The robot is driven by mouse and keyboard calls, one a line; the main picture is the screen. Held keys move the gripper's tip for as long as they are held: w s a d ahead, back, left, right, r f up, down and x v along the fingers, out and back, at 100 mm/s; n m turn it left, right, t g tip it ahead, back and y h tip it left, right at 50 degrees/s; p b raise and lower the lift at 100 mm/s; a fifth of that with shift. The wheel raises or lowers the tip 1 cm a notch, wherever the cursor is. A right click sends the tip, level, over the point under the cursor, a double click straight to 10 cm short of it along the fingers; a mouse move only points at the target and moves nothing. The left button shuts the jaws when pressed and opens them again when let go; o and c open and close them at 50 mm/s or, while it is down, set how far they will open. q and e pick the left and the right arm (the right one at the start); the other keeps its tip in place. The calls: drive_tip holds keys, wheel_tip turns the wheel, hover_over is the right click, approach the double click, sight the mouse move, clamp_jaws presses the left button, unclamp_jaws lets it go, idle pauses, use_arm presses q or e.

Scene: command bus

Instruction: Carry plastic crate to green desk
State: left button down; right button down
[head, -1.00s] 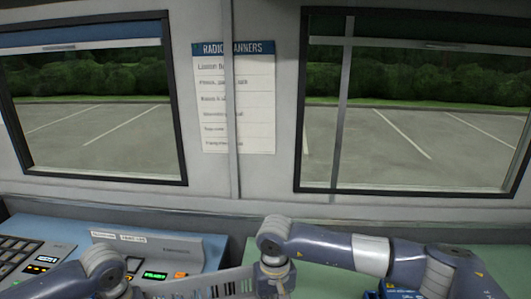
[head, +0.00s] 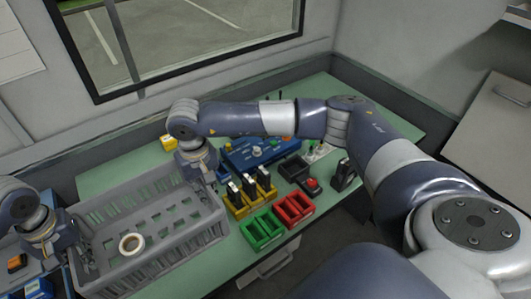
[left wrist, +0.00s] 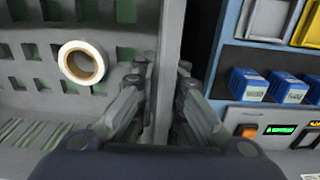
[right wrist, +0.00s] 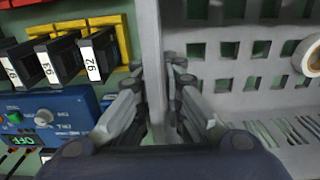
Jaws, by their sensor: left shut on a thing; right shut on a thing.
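The grey plastic crate (head: 150,262) is in the lower left of the head view, over the left part of the green desk (head: 345,108). I cannot tell whether its base touches the desk. A roll of white tape (head: 132,244) lies inside it. My left gripper (head: 62,262) is shut on the crate's left end wall, and the wall (left wrist: 166,80) runs between its fingers in the left wrist view. My right gripper (head: 214,182) is shut on the opposite end wall, which shows between its fingers in the right wrist view (right wrist: 152,60).
Right of the crate on the desk are yellow (head: 250,195), green (head: 262,230) and red (head: 294,209) holders and a blue radio unit (head: 262,152). A small yellow item (head: 168,142) is behind the crate. A blue console (left wrist: 265,115) lies beyond the left wall.

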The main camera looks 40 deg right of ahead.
sight(68, 250)
use_arm(q)
drive_tip(key=shift+a, duration=0.35)
use_arm(e)
drive_tip(key=shift+d, duration=0.2)
